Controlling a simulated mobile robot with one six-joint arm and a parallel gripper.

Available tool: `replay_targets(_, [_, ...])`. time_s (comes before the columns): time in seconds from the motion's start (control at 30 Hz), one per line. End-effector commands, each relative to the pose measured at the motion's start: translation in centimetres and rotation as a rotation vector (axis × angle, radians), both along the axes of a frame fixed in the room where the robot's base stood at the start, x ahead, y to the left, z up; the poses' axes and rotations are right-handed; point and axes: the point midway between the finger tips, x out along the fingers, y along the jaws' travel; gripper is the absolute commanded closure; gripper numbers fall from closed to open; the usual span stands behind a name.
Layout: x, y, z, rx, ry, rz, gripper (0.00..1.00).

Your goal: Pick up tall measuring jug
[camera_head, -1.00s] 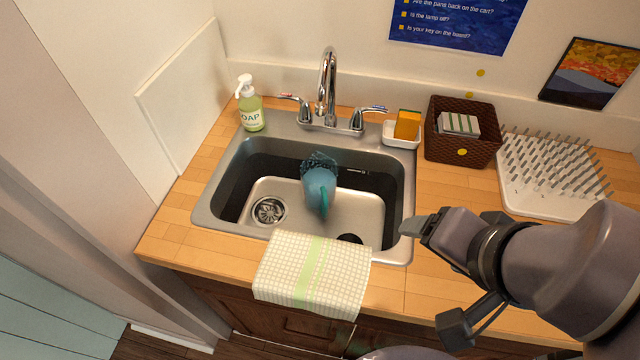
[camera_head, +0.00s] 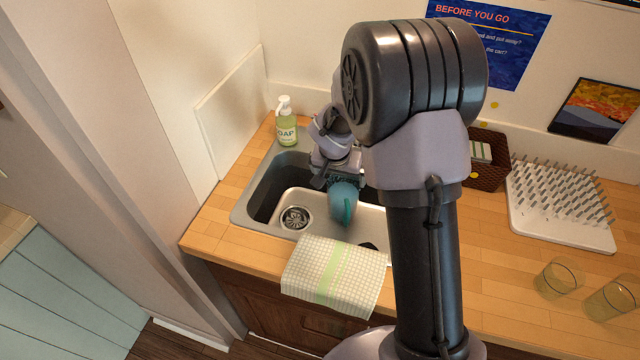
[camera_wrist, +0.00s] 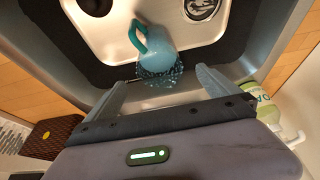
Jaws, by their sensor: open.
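The tall measuring jug (camera_head: 343,203) is blue with a teal handle and stands or lies in the sink (camera_head: 262,190); I cannot tell which. In the wrist view the jug (camera_wrist: 158,52) shows its handle towards the upper left, and its patterned end faces my gripper. My gripper (camera_wrist: 160,88) is open, with its fingers on either side of that patterned end. I cannot tell whether they touch it. In the head view my gripper (camera_head: 338,172) is over the back of the sink, and my arm hides the sink's right part.
A soap bottle (camera_head: 286,122) stands behind the sink's left corner. A checked towel (camera_head: 334,274) hangs over the front edge. At right are a brown basket (camera_head: 490,172), a spiked drying rack (camera_head: 560,205) and two glasses (camera_head: 560,277). The counter left of the sink is clear.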

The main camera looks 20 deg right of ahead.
Motion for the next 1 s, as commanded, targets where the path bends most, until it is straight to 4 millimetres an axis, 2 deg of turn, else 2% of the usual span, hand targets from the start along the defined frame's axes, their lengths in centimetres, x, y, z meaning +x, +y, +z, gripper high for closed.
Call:
replay_targets(0.03, [0.4, -0.3, -2.0, 0.0, 0.004, -0.001, 0.0])
replay_targets(0.2, [2.0, -1.4, -6.6, 0.0, 0.004, -0.001, 0.0])
replay_targets(0.47, [3.3, -2.4, -9.9, 0.0, 0.002, -0.002, 0.0])
replay_targets(0.6, [4.4, -3.3, -12.4, 0.001, 0.003, -0.001, 0.0])
replay_targets(0.7, [4.7, -3.5, -13.4, 0.001, 0.002, -0.001, 0.0])
replay_targets(0.9, [4.8, -3.5, -13.5, 0.001, 0.001, -0.001, 0.0])
replay_targets(0.93, [4.8, -3.5, -13.4, 0.001, 0.001, -0.001, 0.02])
replay_targets(1.0, [4.8, -3.5, -13.5, 0.0, 0.002, 0.0, 0.16])
